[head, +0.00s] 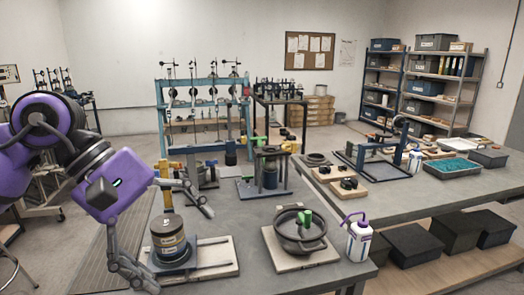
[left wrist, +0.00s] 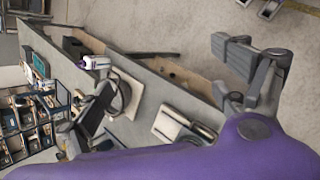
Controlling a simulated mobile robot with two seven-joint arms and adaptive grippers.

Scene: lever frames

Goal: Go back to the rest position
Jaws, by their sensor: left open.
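My left gripper (head: 182,250) is at the left of the bench, on the end of my purple arm. Its two grey fingers are spread apart, with nothing seen between them. In the head view the fingers flank a dark lidded jar (head: 168,238) on a blue stand; whether they touch it I cannot tell. My right gripper is in neither view.
A blue metal frame (head: 188,84) stands behind. The bench front (head: 255,268) between jar and pot is mostly clear.

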